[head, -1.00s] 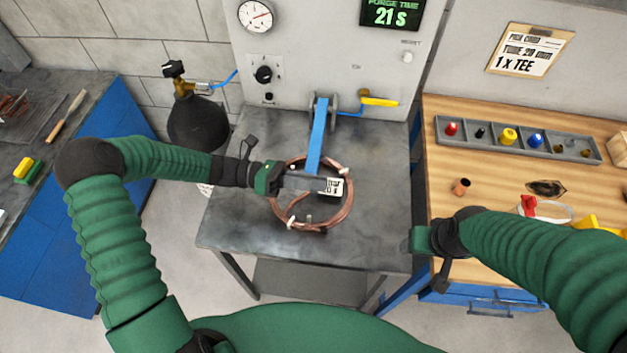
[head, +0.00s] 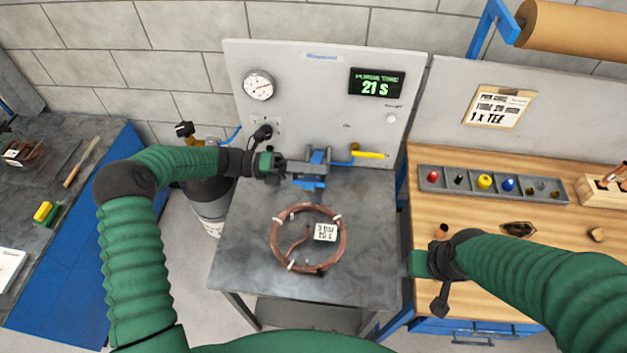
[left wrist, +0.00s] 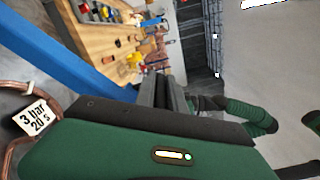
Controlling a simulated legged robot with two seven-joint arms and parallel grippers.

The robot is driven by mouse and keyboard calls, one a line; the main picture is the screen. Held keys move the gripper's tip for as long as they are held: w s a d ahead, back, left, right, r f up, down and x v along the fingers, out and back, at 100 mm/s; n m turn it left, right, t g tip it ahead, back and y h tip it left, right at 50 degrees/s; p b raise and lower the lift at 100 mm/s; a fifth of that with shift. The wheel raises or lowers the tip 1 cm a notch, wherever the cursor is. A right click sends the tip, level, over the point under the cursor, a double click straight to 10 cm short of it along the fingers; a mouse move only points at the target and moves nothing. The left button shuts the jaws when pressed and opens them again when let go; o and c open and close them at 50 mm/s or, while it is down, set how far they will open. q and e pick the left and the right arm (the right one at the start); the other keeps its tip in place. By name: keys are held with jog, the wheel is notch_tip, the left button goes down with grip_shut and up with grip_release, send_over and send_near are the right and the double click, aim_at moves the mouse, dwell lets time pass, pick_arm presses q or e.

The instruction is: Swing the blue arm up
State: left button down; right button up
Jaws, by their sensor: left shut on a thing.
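The blue arm (head: 316,158) is on the front of the grey panel above the metal table. It looks short in the head view, tipped up towards me, with its lower end above the back of the table. My left gripper (head: 308,168) is shut on it, and the fingers partly cover it. In the left wrist view the gripper fingers (left wrist: 162,95) show dark at the centre; what lies between them is unclear there. My right gripper (head: 420,263) is by the wooden bench's left edge, away from the blue arm; its finger opening cannot be made out.
A copper tube coil (head: 342,252) with a white tag lies on the metal table (head: 245,255). A yellow-handled valve (head: 368,155) is right of the blue arm. The panel carries a gauge (head: 258,86) and a display (head: 376,83) reading 21 S. A dark gas cylinder (head: 207,205) stands left.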

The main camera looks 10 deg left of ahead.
pick_arm(q)
jog(key=shift+w+r, duration=0.25)
jog(key=shift+w, duration=0.05)
jog(key=c, duration=1.6)
grip_release()
jog(key=shift+c, duration=0.2)
jog(key=shift+o, duration=1)
jog(key=shift+w, duration=0.1)
jog(key=shift+o, duration=0.2)
jog(key=shift+d+f, duration=0.1)
jog(key=a+b, duration=0.5)
jog(key=a, duration=1.2)
